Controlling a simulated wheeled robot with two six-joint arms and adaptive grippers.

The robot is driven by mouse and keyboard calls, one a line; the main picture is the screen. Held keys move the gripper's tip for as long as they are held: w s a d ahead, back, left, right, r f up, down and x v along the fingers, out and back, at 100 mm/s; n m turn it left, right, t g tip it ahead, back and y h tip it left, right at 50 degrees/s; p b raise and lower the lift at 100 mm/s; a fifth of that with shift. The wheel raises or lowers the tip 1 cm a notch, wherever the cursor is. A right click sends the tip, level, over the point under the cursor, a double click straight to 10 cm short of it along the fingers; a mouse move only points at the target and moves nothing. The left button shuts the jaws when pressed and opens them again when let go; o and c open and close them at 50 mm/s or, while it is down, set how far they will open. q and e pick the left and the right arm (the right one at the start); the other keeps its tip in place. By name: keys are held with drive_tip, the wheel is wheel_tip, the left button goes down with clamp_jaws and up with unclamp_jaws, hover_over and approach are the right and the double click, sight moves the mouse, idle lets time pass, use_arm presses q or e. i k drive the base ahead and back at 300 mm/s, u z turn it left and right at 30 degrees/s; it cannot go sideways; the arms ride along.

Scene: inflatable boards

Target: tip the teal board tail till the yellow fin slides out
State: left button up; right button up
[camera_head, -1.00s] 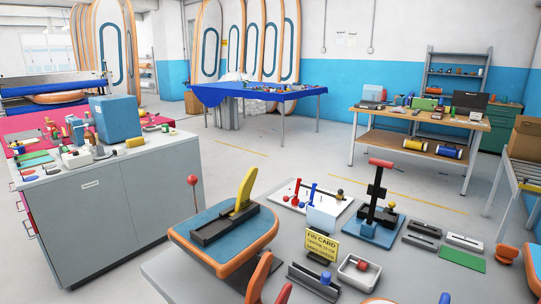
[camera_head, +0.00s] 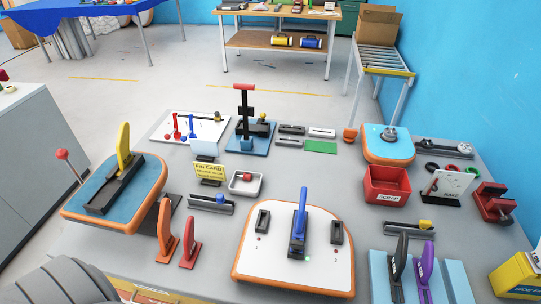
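The teal board tail (camera_head: 77,193), with a wood-and-orange edge, is at the left end of the bench. It looks tilted on a dark support. The yellow fin (camera_head: 123,147) stands upright in a long black fin box (camera_head: 114,187) on its top. A rod with a red ball (camera_head: 62,154) rises beside the tail's left edge. Neither of my grippers is in view.
On the grey bench (camera_head: 200,257), a white board piece with a blue fin (camera_head: 300,213) stands centre front. Orange fins (camera_head: 165,231), a yellow fin card (camera_head: 208,172), a red scrap bin (camera_head: 386,186) and purple fin (camera_head: 424,266) stand around. Open floor (camera_head: 180,80) lies behind.

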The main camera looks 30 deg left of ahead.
sight(106, 201)
drive_tip(key=z, duration=1.15)
drive_tip(key=k, duration=1.2)
drive_tip(key=u, duration=1.9)
drive_tip(key=i, duration=0.15)
drive_tip(key=z, duration=0.2)
